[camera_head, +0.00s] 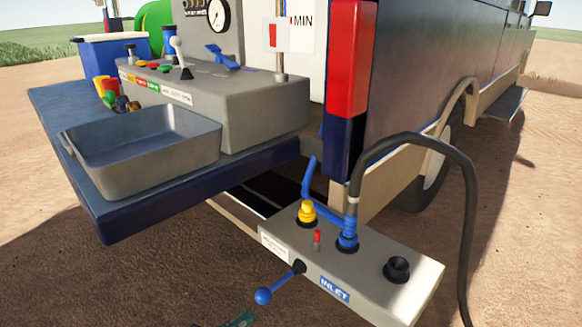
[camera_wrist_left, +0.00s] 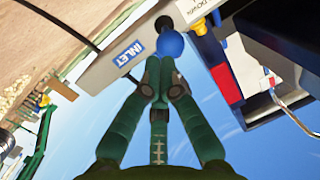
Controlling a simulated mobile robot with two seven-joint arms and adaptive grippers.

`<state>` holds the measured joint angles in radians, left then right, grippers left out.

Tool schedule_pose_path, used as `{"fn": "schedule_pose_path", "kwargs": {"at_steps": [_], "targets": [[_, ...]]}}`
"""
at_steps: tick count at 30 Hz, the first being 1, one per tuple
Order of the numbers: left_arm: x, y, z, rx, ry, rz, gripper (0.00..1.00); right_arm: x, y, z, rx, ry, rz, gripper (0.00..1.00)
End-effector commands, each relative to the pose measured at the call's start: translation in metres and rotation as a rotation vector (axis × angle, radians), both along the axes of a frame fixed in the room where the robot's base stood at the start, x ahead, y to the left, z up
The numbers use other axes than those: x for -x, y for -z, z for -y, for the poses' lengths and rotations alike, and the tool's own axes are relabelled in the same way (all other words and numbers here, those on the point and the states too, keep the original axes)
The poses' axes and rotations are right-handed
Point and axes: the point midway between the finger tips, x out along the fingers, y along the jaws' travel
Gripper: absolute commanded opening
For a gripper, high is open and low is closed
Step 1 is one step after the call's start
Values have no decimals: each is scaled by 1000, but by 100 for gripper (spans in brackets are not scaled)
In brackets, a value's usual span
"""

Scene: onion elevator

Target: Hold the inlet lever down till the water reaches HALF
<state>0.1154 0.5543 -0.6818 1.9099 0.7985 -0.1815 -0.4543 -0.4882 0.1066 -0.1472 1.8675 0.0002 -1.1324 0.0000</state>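The inlet lever ends in a blue ball knob (camera_head: 263,296) and sticks out from the front of a grey control box (camera_head: 380,277) beside the label INLET (camera_head: 334,288). The knob also shows in the left wrist view (camera_wrist_left: 170,43), just beyond my fingertips. My left gripper (camera_head: 240,319) only shows as a dark green tip at the bottom edge, a little below and left of the knob. In the wrist view its green fingers (camera_wrist_left: 163,68) are drawn together with nothing seen between them. My right gripper is not in view.
The box top carries a yellow fitting (camera_head: 307,212), a blue fitting with a black hose (camera_head: 470,210), a small red-tipped switch (camera_head: 317,239) and a black socket (camera_head: 397,268). A grey basin (camera_head: 150,150) sits on the blue platform. Open dirt lies left of the lever.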

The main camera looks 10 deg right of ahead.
Motion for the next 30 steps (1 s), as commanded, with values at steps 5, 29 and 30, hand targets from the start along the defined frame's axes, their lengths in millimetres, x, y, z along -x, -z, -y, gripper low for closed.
{"fn": "schedule_pose_path", "kwargs": {"at_steps": [5, 29, 30], "targets": [[30, -1, -31, -6, 0, -2, 0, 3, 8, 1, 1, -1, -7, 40], [54, 10, -57, -22, -19, -36, 0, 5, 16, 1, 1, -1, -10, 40], [53, 22, -57, -42, -36, -68, 0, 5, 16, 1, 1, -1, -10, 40]]}}
